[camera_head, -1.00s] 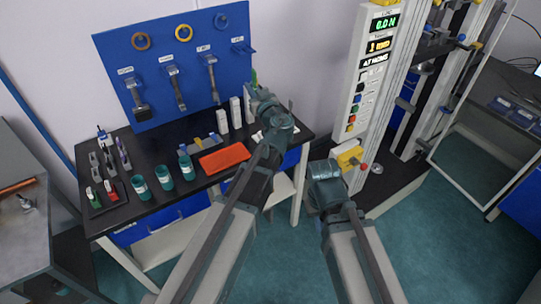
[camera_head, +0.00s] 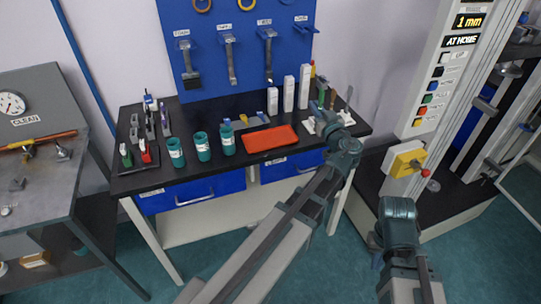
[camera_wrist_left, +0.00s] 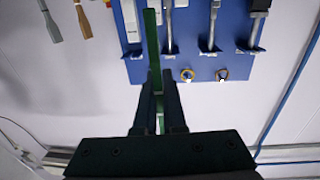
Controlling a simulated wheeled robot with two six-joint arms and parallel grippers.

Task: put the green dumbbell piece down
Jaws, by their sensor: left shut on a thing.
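The green dumbbell piece (camera_wrist_left: 152,50) is a long flat green strip between the two dark fingers of my left gripper (camera_wrist_left: 157,90) in the left wrist view. The gripper is shut on it, and the strip extends beyond the fingertips. In the head view my left gripper (camera_head: 327,104) is over the right end of the black bench (camera_head: 235,110), beside white blocks. The piece shows there only as a small green bit. My right arm hangs at the lower right, clear of the bench, and its fingers cannot be made out.
An orange-red tray (camera_head: 270,138) lies left of my left gripper. Tall white blocks (camera_head: 289,94) stand behind it. Several teal cups (camera_head: 203,147) and a dark rack (camera_head: 140,180) stand further left. The testing machine (camera_head: 440,75) is at the right. A blue tool board (camera_head: 210,55) is behind the bench.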

